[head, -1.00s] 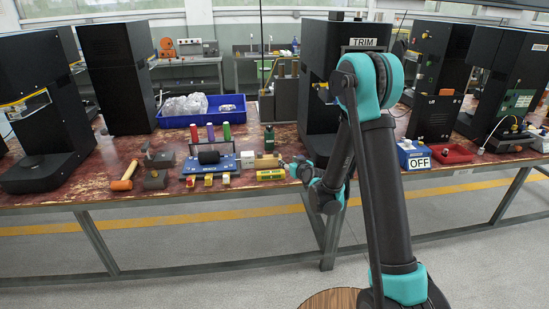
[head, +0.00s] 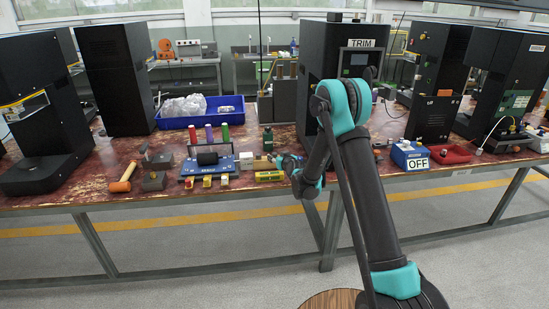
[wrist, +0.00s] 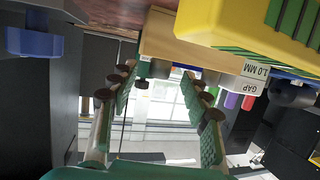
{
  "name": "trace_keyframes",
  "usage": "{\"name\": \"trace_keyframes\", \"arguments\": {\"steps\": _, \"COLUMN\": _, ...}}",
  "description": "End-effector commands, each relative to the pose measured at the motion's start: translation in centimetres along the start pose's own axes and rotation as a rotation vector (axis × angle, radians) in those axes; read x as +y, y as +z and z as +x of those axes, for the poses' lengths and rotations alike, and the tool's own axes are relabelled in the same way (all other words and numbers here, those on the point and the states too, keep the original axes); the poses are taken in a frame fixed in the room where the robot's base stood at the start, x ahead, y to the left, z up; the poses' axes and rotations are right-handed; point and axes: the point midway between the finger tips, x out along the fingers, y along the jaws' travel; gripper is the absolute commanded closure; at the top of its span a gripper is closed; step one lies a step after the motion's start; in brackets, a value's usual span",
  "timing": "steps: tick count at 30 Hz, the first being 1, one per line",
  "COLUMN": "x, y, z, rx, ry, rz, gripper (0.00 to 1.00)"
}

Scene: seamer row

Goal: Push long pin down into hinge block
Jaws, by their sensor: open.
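My gripper (head: 281,159) is at the bench's front, right beside a pale wooden block (head: 264,163). In the wrist view its padded fingers (wrist: 162,105) are spread with a clear gap and nothing held. The wrist picture is upside down. There the wooden block (wrist: 195,48) lies past the fingers, with a small dark stub (wrist: 143,84) showing at its edge near the gap. I cannot tell whether this stub is the long pin or this block the hinge block. A grey metal block with an upright piece (head: 156,161) stands farther left by an orange-handled hammer (head: 124,178).
A yellow and green piece (head: 270,176) sits in front of the wooden block, close to my fingers in the wrist view (wrist: 265,30). A blue fixture (head: 208,170) with coloured handles stands left. The black TRIM machine (head: 318,70) rises behind my arm. A blue bin (head: 200,112) is behind.

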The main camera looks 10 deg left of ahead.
Motion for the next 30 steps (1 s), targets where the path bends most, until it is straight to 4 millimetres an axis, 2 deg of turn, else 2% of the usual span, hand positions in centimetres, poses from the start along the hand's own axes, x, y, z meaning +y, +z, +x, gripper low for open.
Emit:
{"name": "trace_keyframes", "arguments": {"steps": 4, "x": 0.0, "y": 0.0, "z": 1.8, "rx": 0.000, "ry": 0.000, "rz": -0.001, "gripper": 0.52}}
{"name": "trace_keyframes", "arguments": {"steps": 11, "x": 0.0, "y": 0.0, "z": 2.0, "rx": 0.000, "ry": 0.000, "rz": -0.001, "gripper": 0.52}}
{"name": "trace_keyframes", "arguments": {"steps": 22, "x": 0.0, "y": 0.0, "z": 1.9, "rx": 0.000, "ry": 0.000, "rz": -0.001, "gripper": 0.98}}
{"name": "trace_keyframes", "arguments": {"steps": 30, "x": 0.0, "y": -0.1, "z": 1.9, "rx": 0.000, "ry": 0.000, "rz": -0.001, "gripper": 1.00}}
